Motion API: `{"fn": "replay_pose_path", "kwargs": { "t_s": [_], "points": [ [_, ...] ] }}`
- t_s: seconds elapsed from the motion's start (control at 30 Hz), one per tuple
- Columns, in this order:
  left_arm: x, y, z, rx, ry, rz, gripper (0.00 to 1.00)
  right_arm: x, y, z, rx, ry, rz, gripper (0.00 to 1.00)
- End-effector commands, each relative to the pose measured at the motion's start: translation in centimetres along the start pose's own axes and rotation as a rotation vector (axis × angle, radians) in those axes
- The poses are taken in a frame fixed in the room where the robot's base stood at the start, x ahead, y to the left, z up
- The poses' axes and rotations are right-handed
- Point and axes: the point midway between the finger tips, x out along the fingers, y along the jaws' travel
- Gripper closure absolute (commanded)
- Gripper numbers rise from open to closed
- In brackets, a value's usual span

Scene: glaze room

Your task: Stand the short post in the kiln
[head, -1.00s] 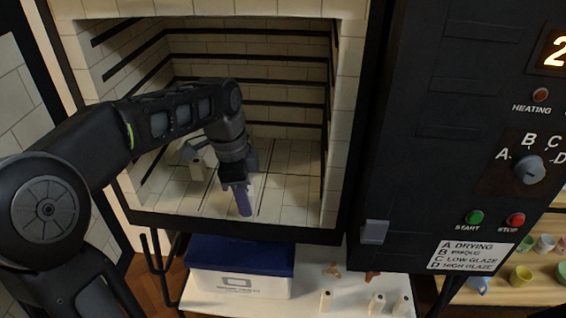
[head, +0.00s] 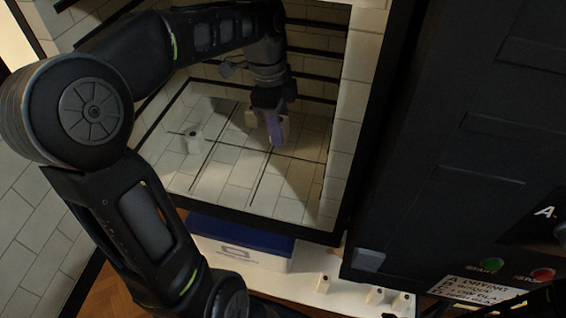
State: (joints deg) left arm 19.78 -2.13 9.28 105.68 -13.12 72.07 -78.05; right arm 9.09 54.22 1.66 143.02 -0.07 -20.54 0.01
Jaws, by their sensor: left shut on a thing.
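My left gripper (head: 272,108) reaches into the open kiln (head: 340,170). It is shut on a slim purple piece (head: 276,130), which I take to be the short post. The piece points down, slightly tilted, over the right half of the tiled kiln floor. I cannot tell whether its lower end touches the floor. A pale post (head: 194,140) stands on the kiln floor to the left, apart from the gripper. My right gripper is not in view.
Dark shelf ledges line the kiln walls. The control panel with a green button (head: 491,265) stands at the right. Below the kiln are a blue-lidded white box (head: 240,255) and several small pale posts (head: 374,296). Kiln floor around the held piece looks clear.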

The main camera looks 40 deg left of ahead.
Motion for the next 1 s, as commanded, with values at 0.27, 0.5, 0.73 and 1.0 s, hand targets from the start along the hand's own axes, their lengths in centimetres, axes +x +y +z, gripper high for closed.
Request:
{"fn": "replay_pose_path", "kwargs": {
  "t_s": [0.27,0.5,0.73,1.0],
  "points": [
    [2.6,0.1,0.3,-0.001,0.0,0.004,1.0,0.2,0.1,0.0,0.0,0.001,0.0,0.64],
    [5.0,0.0,0.6,0.0,-0.001,0.001,1.0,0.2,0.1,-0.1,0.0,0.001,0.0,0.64],
    [5.0,0.0,0.6,0.0,0.0,0.0,1.0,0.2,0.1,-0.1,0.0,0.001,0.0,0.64],
    [8.2,0.1,1.0,-0.001,0.0,0.004,1.0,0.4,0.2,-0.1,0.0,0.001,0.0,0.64]
  ]
}}
